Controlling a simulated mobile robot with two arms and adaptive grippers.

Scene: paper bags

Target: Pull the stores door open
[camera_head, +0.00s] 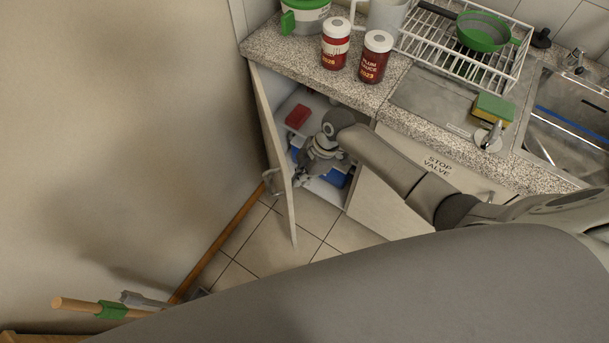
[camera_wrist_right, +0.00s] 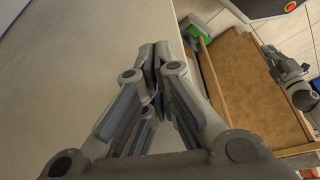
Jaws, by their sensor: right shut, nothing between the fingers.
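The stores door (camera_head: 277,150) is a pale panel under the left end of the counter. It stands swung well out from the cupboard, with a metal handle (camera_head: 271,183) on its outer face. My right gripper (camera_head: 302,177) is shut and empty in the opening, on the door's inner side; I cannot tell whether it touches the panel. In the right wrist view the shut fingers (camera_wrist_right: 156,52) are beside a broad pale surface (camera_wrist_right: 85,65), which looks like the door. A grey jointed part, probably my left gripper (camera_wrist_right: 292,80), shows at right; its jaws are unclear.
Inside the cupboard are a red item (camera_head: 298,116) and blue items (camera_head: 335,177). The counter (camera_head: 345,91) bears two red jars (camera_head: 336,44) and a dish rack (camera_head: 430,40). A wall (camera_head: 120,110) rises left of the door. A wooden rod with a green band (camera_head: 112,310) is at lower left.

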